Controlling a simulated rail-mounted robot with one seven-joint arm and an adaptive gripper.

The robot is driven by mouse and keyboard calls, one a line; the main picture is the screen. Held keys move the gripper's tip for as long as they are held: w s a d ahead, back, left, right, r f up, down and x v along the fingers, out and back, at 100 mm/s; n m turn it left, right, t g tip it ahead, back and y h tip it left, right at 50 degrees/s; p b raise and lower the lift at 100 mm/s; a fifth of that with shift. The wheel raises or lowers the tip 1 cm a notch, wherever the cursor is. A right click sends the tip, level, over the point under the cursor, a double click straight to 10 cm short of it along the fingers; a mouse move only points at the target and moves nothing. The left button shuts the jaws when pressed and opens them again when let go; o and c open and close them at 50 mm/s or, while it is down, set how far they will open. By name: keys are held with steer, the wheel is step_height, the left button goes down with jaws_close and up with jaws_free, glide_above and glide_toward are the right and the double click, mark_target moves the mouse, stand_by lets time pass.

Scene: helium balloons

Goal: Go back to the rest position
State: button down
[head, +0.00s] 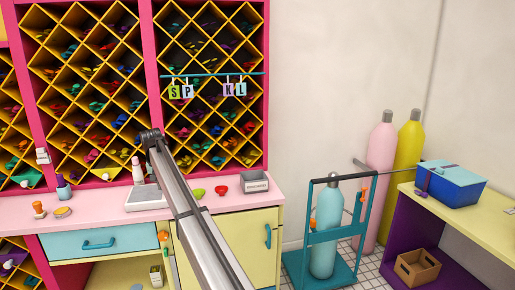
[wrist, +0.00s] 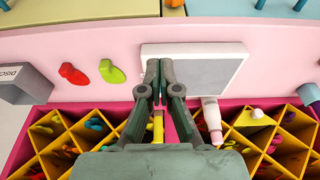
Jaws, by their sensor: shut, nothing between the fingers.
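My gripper (wrist: 159,75) is shut and empty in the wrist view, its two dark fingertips together over the edge of a white square tray (wrist: 200,66) on the pink counter. In the head view my grey arm reaches up from the bottom edge toward the shelves, and my gripper cannot be made out there. A yellow thing shows between the lower finger links in the wrist view, seemingly part of the shelf behind.
On the pink counter lie a green balloon (head: 198,193), a red balloon (head: 221,190), a grey box (head: 255,182) and a pale bottle (head: 137,170). The lattice shelf (head: 265,90) stands behind. Gas cylinders (head: 381,160), a blue cart (head: 315,238) and a yellow table (head: 480,222) stand right.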

steer(key=s+d+f, duration=0.4)
steer(key=d+f, duration=0.2)
steer(key=f, duration=0.3)
steer(key=s+d+f+n+g, duration=0.1)
steer(key=s+d+f, duration=0.35)
steer(key=f, duration=0.55)
steer(key=s+d+f, duration=0.4)
steer(key=d+f, duration=0.3)
steer(key=f, duration=0.2)
steer(key=s+d+f+g+h, duration=0.1)
steer(key=s+d+f+g, duration=0.1)
steer(key=s+d+f, duration=1.5)
steer(key=s+d+f+m+g, duration=0.1)
steer(key=s+d+f+g, duration=0.1)
steer(key=s+d+f, duration=0.65)
steer(key=s+d+f+m+g, duration=0.1)
steer(key=s+d+f, duration=0.3)
steer(key=s, duration=0.7)
steer(key=s+d+f+m+g, duration=0.1)
steer(key=s+d, duration=0.3)
steer(key=s, duration=0.8)
steer(key=s+d+f+m+g, duration=0.1)
steer(key=s+d, duration=0.4)
steer(key=s, duration=0.6)
steer(key=shift+s+d+g, duration=0.2)
steer(key=shift+s+g, duration=0.2)
steer(key=shift+g, duration=0.4)
